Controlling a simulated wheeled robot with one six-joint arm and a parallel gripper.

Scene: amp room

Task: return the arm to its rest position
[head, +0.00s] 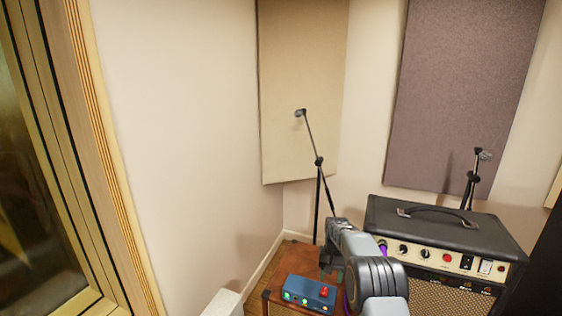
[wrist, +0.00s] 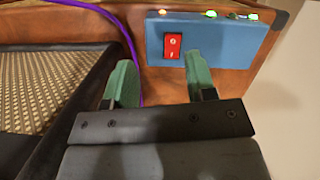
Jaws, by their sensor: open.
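My gripper (wrist: 160,80) is open, with its two green fingers apart and nothing between them. In the wrist view the fingers point at the blue box (wrist: 228,45), and the right fingertip overlaps its lower edge below the red rocker switch (wrist: 173,46); I cannot tell whether they touch. In the head view my gripper (head: 328,268) is at the end of my grey arm, just above and behind the blue box (head: 300,287). The red switch (head: 324,292) is on the box's right side. Small lights glow on the box.
The box sits on a brown wooden cabinet (head: 274,280). A black amplifier (head: 440,232) stands close to the right of my arm. A purple cable (wrist: 128,45) runs beside the left finger. Microphone stands (head: 318,185) rise behind. A wood-framed window (head: 95,150) is at left.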

